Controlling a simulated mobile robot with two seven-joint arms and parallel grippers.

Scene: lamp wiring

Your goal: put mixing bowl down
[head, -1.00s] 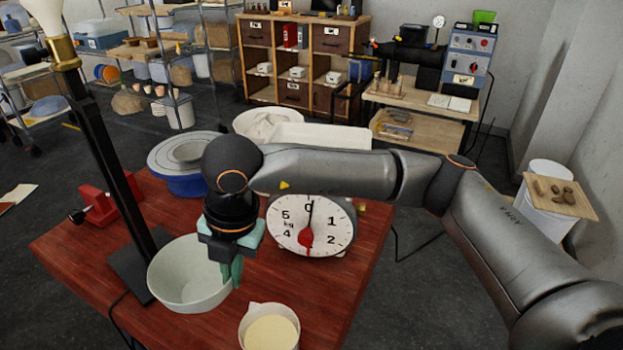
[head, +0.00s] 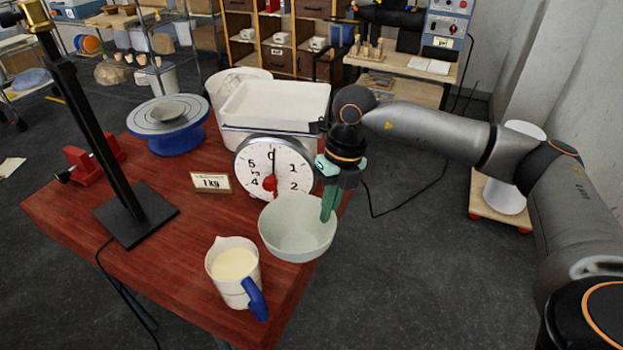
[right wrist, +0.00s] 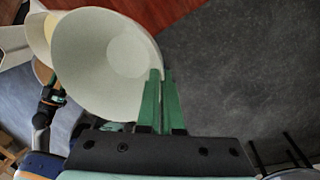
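The pale mixing bowl (head: 290,232) is upright in front of the scale, at the right edge of the red table (head: 170,265). Its right side overhangs the floor in the picture; I cannot tell whether its base touches the table. My right gripper (head: 328,205) has its green fingers shut on the bowl's right rim. In the right wrist view the bowl (right wrist: 90,60) looks empty, with its rim between the fingers (right wrist: 161,100). What looks like my left gripper (right wrist: 52,96) shows small at the left of that view, its fingers unclear.
A dial scale (head: 272,170) with a white tray (head: 275,105) stands behind the bowl. A jug (head: 232,265) of pale liquid stands at the front left of it. A lamp stand (head: 138,217), a 1 kg card (head: 211,182) and a turntable (head: 168,125) are further left. Bare wood lies between lamp and jug.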

